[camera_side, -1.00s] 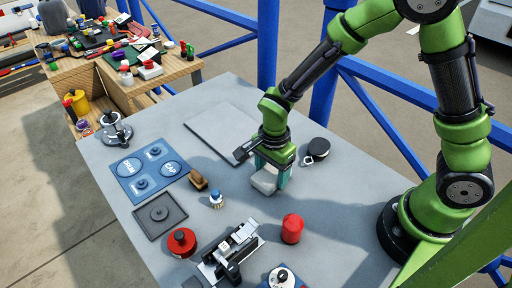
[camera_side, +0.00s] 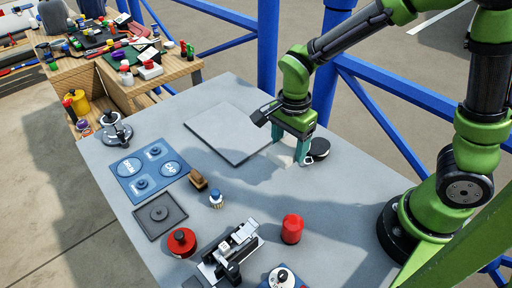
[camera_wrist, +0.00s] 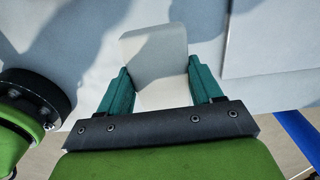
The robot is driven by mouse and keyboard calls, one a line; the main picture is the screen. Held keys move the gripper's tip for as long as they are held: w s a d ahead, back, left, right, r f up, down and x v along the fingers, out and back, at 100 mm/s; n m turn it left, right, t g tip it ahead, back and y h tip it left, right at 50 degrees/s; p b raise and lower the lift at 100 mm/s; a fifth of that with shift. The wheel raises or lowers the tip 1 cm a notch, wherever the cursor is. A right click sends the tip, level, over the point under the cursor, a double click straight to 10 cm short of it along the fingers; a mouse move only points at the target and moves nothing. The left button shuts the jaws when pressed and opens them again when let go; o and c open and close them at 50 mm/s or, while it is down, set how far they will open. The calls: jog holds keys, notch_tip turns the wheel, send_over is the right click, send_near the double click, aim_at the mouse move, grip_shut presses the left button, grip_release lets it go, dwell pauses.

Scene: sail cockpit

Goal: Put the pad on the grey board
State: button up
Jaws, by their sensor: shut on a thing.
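The pad is a pale, whitish block (camera_wrist: 154,56). My gripper (camera_wrist: 160,85) is shut on it, with one teal finger on each side. In the side view the pad (camera_side: 281,154) shows below my gripper (camera_side: 290,152), partly hidden by the fingers. The grey board (camera_side: 228,133) is a flat plate lying on the table, just left of the pad in the side view. In the wrist view an edge of the board (camera_wrist: 270,40) shows at the right. I cannot tell whether the pad touches the table.
A black round item (camera_side: 318,149) stands close to the right of my gripper. A brown brush (camera_side: 198,180), a small white-and-blue bottle (camera_side: 216,199), a blue board (camera_side: 147,174) and a red cylinder (camera_side: 292,228) stand further away. The board's top is clear.

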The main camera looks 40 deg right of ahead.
aim_at(293, 138)
jog(key=shift+s+d+f, duration=0.2)
jog(key=shift+d+f, duration=0.2)
jog(key=shift+d, duration=0.25)
jog(key=shift+s+d+f, duration=0.15)
jog(key=shift+d+f, duration=0.2)
jog(key=shift+d, duration=0.25)
jog(key=shift+w+f, duration=0.15)
jog(key=shift+w, duration=0.65)
jog(key=w, duration=0.4)
jog(key=w+a, duration=0.1)
jog(key=w, duration=0.4)
jog(key=w+a+f, duration=0.1)
jog(key=w, duration=0.3)
jog(key=shift+w+a+f, duration=0.1)
jog(key=shift+w+a, duration=0.05)
jog(key=shift+a, duration=0.05)
jog(key=shift+f, duration=1.75)
jog(key=shift+f, duration=0.1)
jog(key=o, duration=1)
